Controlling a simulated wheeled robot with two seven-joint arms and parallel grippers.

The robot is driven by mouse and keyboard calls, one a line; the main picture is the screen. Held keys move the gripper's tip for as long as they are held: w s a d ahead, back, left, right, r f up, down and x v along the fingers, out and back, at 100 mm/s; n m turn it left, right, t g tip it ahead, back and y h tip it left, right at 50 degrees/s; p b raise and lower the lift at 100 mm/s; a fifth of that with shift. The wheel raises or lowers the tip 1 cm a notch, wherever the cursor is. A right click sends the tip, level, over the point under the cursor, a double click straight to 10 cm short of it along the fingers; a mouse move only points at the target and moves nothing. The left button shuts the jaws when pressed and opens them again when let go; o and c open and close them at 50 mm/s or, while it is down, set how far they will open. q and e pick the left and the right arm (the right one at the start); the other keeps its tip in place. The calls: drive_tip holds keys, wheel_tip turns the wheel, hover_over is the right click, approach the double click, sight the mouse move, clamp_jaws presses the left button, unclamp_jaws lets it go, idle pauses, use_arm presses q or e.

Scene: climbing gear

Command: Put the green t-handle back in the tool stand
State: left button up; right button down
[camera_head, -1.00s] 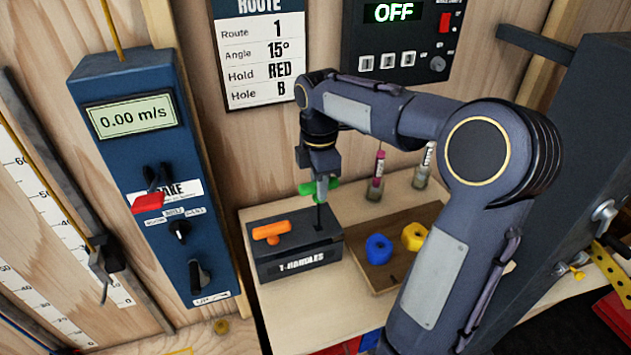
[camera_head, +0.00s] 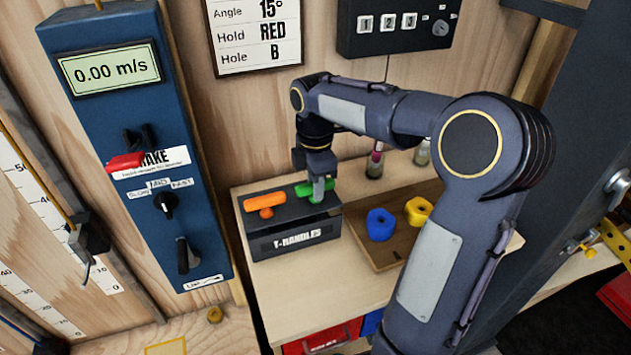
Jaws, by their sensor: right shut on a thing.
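The green t-handle (camera_head: 303,190) is in my right gripper (camera_head: 318,190), which is shut on it. Its green crossbar sits low over the right part of the tool stand (camera_head: 262,244), a dark box labelled T-HANDLES. The shaft does not show below the bar, and the gripper hides part of the handle, so I cannot see the hole itself. An orange t-handle (camera_head: 265,202) stands in the left part of the stand. My left gripper is not in view.
A wooden tray (camera_head: 372,258) with a blue hold (camera_head: 380,224) and a yellow hold (camera_head: 418,210) lies right of the stand. Small bottles (camera_head: 375,163) stand behind. A blue brake box (camera_head: 140,225) is at the left. The table front is clear.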

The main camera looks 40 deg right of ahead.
drive_tip(key=c, duration=1.2)
unclamp_jaws()
drive_tip(key=shift+o, duration=0.2)
wheel_tip(320, 180, up, 8)
drive_tip(key=shift+f+p, duration=0.15)
drive_tip(key=shift+p, duration=0.15)
drive_tip(key=shift+s+a, duration=0.3)
drive_tip(key=shift+s, duration=0.05)
drive_tip(key=s+a+f+m+t+y, duration=0.2)
drive_tip(key=s+a+f+m, duration=0.2)
drive_tip(key=s+a+m, duration=0.3)
drive_tip(key=s+a+f+m+t+y, duration=0.1)
drive_tip(key=s+a+f+m+t, duration=0.2)
drive_tip(key=s+a+f+m, duration=0.2)
drive_tip(key=s+a+m, duration=0.2)
drive_tip(key=s+m, duration=0.2)
drive_tip(key=s, duration=0.2)
drive_tip(key=shift+a+t+y, duration=0.15)
drive_tip(key=shift+t+y, duration=0.15)
drive_tip(key=shift+y, duration=0.1)
